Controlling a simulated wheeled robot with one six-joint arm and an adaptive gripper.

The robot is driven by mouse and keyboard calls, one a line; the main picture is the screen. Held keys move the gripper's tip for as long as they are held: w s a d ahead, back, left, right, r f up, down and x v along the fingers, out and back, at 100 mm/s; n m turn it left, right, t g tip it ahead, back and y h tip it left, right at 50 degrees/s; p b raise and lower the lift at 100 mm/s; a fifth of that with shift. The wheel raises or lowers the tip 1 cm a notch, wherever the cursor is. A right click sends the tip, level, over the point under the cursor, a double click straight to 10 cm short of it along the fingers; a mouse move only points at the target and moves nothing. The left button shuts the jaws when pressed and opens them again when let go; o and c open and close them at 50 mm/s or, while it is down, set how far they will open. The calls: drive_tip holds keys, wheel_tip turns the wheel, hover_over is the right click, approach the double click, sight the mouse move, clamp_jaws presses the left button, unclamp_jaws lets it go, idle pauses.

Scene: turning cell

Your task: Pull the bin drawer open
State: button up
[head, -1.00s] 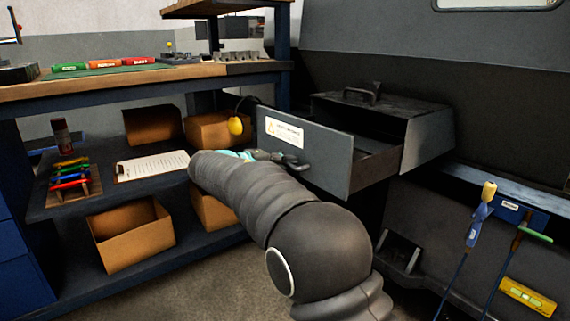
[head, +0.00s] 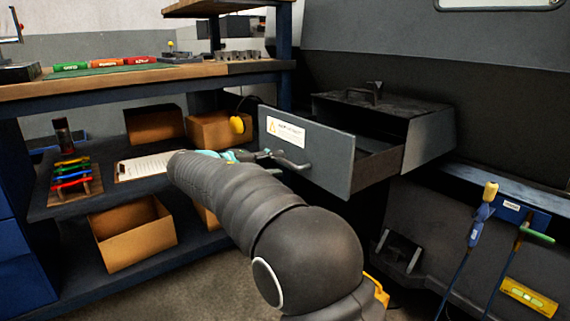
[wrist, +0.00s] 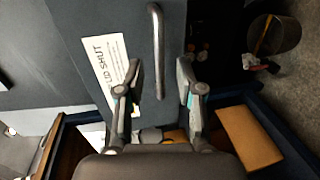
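The bin drawer (head: 330,160) is a grey box front with a warning label, standing pulled out from its dark housing (head: 430,140); its inside shows behind the front. Its bar handle (head: 290,163) is on the front face and also shows in the wrist view (wrist: 157,40). My gripper (head: 268,155) is at the left of the handle in the head view, partly hidden by my arm. In the wrist view my gripper (wrist: 160,75) is open, with one finger on each side of the handle's lower end and a gap to both. It holds nothing.
A workbench (head: 150,78) with a lower shelf stands on the left, with cardboard boxes (head: 135,235) and a clipboard (head: 145,166). A rail with hanging tools (head: 480,215) is at the right. In the wrist view a round bin (wrist: 275,33) stands on the floor.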

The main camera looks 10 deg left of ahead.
drive_tip(key=v, duration=0.7)
drive_tip(key=shift+a, duration=0.15)
drive_tip(key=shift+s, duration=0.1)
